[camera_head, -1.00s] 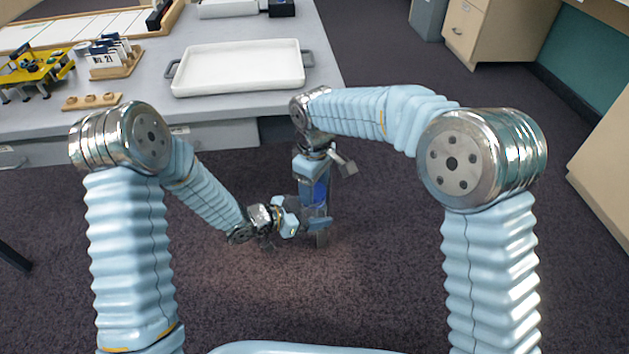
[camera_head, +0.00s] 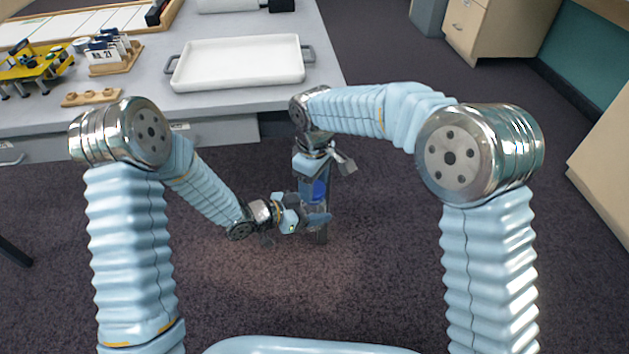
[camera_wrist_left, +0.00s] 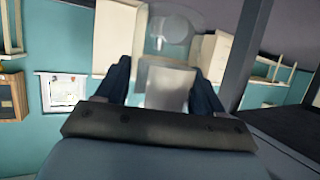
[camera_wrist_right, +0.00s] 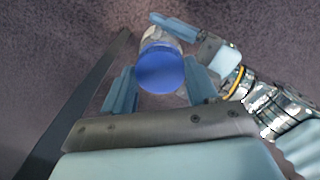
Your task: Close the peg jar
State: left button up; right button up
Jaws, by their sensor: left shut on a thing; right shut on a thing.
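The peg jar is a clear see-through jar (camera_wrist_left: 166,84) between the fingers of my left gripper (camera_wrist_left: 167,90). In the head view, my left gripper (camera_head: 318,219) holds it from the left, above the floor. My right gripper (camera_head: 318,186) comes from above and is shut on the blue lid (camera_wrist_right: 160,70). The lid is between its fingers in the right wrist view (camera_wrist_right: 153,88), in line with the jar, and also shows in the head view (camera_head: 320,190). I cannot tell whether the lid is seated on the rim. Pegs inside cannot be made out.
A grey table (camera_head: 225,107) stands beyond my arms. It holds a white tray (camera_head: 238,65), a wooden block with holes (camera_head: 92,98), a card rack (camera_head: 110,58) and a yellow model (camera_head: 35,66). Carpet lies open below the grippers.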

jog(key=shift+d+f, duration=0.15)
jog(key=shift+f, duration=0.4)
jog(key=shift+c, duration=0.3)
jog(key=o, duration=1.1)
jog(key=shift+s+r, duration=0.1)
jog(key=shift+c, duration=0.2)
jog(key=shift+a, duration=0.2)
jog(key=shift+s+a+r, duration=0.1)
jog(key=shift+a+r, duration=0.05)
jog(key=shift+r, duration=0.15)
notch_tip(320, 180, up, 3)
jog(key=shift+r, duration=0.1)
jog(key=shift+d+r, duration=0.2)
jog(key=shift+r, duration=0.35)
